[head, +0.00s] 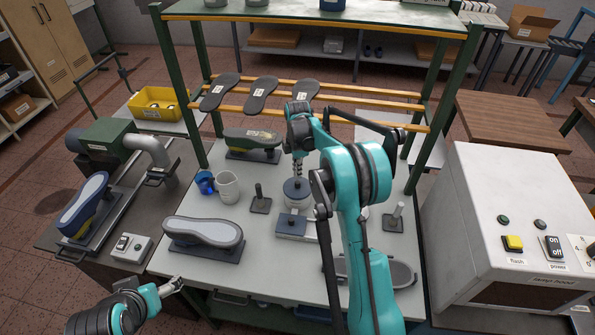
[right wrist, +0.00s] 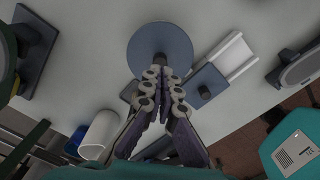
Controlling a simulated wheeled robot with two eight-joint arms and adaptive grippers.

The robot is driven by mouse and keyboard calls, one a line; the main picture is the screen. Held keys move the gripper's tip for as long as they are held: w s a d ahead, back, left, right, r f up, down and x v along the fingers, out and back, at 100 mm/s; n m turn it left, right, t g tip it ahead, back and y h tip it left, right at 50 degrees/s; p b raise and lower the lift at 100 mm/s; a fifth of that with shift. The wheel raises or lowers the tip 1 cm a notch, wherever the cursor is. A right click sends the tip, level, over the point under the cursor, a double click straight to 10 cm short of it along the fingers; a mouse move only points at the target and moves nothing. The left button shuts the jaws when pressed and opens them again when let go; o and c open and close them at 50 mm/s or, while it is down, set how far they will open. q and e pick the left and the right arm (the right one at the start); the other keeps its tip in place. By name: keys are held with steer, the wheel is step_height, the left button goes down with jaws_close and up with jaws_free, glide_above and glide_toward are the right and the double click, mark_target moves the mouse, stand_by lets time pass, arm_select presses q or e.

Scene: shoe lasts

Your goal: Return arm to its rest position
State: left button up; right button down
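My right arm (head: 370,220) reaches up over the white table, and its gripper (head: 297,172) points down above a round blue-grey disc-topped piece (head: 297,192). In the right wrist view the gripper's fingers (right wrist: 164,78) are drawn together, their tips close to a dark knob at the middle of the disc (right wrist: 150,40). I see nothing held between them; contact with the knob is unclear. My left gripper (head: 172,287) is low at the left, by the table's front edge, apart from any object. It is too small to tell whether it is open.
A shoe last (head: 203,232) lies at the table's front left. A white mug (head: 227,186) and a blue cup (head: 204,182) stand left of the disc. A square block (head: 291,224) and a grey post (head: 393,217) are near my right arm. Soles (head: 261,92) rest on rails behind.

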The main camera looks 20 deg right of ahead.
steer(key=shift+f+b, duration=0.95)
steer(key=shift+f, duration=0.5)
steer(key=shift+r+p, duration=1.95)
steer(key=shift+r, duration=1.55)
